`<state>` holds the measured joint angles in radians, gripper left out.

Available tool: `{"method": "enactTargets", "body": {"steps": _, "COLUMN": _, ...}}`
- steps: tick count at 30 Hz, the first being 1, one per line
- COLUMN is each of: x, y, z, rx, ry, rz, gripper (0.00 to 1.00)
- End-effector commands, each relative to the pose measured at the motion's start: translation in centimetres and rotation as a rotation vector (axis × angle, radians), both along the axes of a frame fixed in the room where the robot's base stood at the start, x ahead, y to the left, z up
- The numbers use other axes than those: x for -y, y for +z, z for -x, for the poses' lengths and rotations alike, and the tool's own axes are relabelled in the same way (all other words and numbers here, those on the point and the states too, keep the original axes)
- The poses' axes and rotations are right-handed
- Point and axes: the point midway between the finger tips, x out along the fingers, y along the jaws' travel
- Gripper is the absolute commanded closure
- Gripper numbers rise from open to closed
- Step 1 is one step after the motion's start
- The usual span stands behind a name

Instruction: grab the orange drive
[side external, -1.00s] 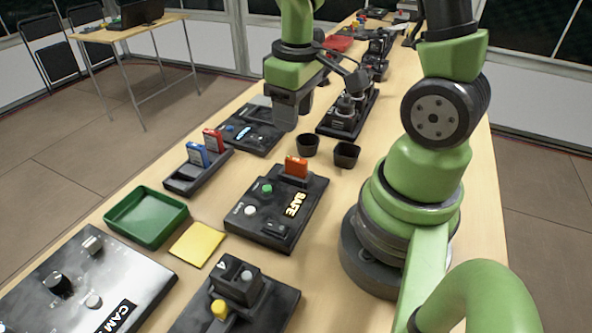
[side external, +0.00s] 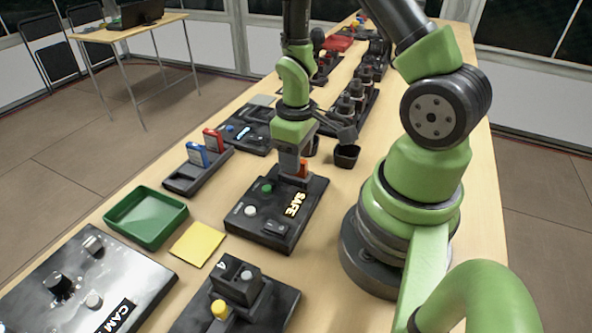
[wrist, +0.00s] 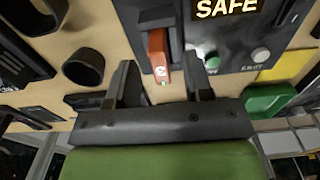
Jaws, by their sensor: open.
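The orange drive (side external: 302,169) stands upright at the back of the black panel labelled SAFE (side external: 283,229), partly hidden behind my gripper in the side view. In the wrist view the orange drive (wrist: 158,54) lies between and just beyond the two dark fingers, with a small green light at its near end. My gripper (side external: 290,168) is low over the back of the panel, open and empty. In the wrist view my gripper's fingers (wrist: 162,82) are apart, with the drive nearer the middle than either finger. I see no contact with it.
A rack (side external: 198,172) with a blue drive (side external: 197,154) and a red drive (side external: 213,140) stands to the left. A green tray (side external: 146,217) and yellow pad (side external: 198,244) lie at front left. A black cup (side external: 346,155) stands to the right of my gripper.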

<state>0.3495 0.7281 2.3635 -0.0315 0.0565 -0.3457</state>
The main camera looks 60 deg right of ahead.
Motion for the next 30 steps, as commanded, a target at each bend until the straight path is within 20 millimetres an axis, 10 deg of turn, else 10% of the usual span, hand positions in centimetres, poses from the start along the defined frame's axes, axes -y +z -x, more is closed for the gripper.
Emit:
{"method": "enactTargets", "body": {"steps": 12, "x": -0.05, "y": -1.52, "z": 0.01, "rx": 0.0, "ry": 0.001, "rz": -0.002, "gripper": 0.53}}
{"method": "enactTargets", "body": {"steps": 19, "x": -0.06, "y": -1.5, "z": 0.02, "rx": 0.0, "ry": 0.001, "rz": -0.002, "gripper": 1.0}}
{"method": "enactTargets", "body": {"steps": 30, "x": -0.04, "y": -1.3, "z": 0.0, "rx": 0.0, "ry": 0.001, "rz": -0.001, "gripper": 1.0}}
